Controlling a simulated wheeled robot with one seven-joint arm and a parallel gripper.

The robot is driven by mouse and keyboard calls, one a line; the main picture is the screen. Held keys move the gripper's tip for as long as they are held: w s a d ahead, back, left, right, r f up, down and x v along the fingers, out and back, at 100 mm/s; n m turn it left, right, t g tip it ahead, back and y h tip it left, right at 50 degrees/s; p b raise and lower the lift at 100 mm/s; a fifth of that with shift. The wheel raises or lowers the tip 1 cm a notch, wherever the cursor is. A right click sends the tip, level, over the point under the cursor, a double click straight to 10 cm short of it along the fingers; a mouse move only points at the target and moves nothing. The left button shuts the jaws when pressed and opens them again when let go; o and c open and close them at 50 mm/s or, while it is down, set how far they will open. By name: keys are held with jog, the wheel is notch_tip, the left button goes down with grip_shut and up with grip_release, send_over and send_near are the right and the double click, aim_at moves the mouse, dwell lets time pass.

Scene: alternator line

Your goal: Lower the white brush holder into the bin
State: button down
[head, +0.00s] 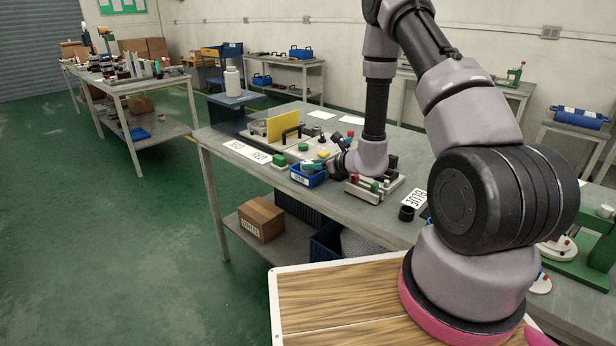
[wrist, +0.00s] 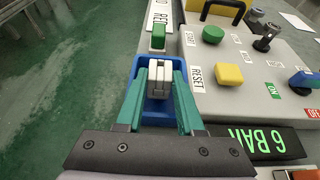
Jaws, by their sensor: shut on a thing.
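The white brush holder (wrist: 159,82) is held between the two green fingers of my gripper (wrist: 160,88) in the wrist view. My gripper is shut on it. The small blue bin (wrist: 143,62) lies right behind and below the holder, and its rim shows around the fingers. I cannot tell how far the holder is above the bin floor. In the head view the blue bin (head: 308,178) stands near the table's front edge, with my gripper (head: 322,165) at it. The holder is not clear in the head view.
Right of the bin is a grey control panel with a yellow button (wrist: 229,76) and a green button (wrist: 213,34). A green block (wrist: 158,37) stands just beyond the bin. A "6 BAR" display (wrist: 245,141) is close to the right finger. Green floor lies left of the table edge.

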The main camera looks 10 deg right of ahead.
jog(key=shift+f, duration=0.9)
dwell(0.4)
jog(key=shift+c, duration=2.3)
grip_release()
jog(key=v, duration=1)
jog(key=shift+s+d+r, duration=0.1)
jog(key=shift+s+r, duration=0.1)
jog(key=shift+r, duration=0.05)
jog(key=s+a+r+n+g+y, duration=0.1)
jog(key=s+a+r+n+g, duration=0.3)
jog(key=r, duration=0.3)
jog(key=s+a+r+n+g+y, duration=0.1)
jog(key=s+a+r+n+y, duration=0.1)
jog(key=s+r+n, duration=0.45)
jog(key=s+a+r+n+g+y, duration=0.1)
jog(key=a+r+n+g, duration=0.2)
jog(key=r, duration=0.6)
jog(key=s+d+r+n+t+h, duration=0.4)
jog(key=s+d+r+n+h, duration=0.6)
jog(key=s+d+r, duration=0.1)
notch_tip(320, 180, up, 2)
jog(key=shift+s+d+r+n, duration=0.1)
jog(key=shift+s+d+n, duration=0.3)
jog(key=shift+s, duration=0.35)
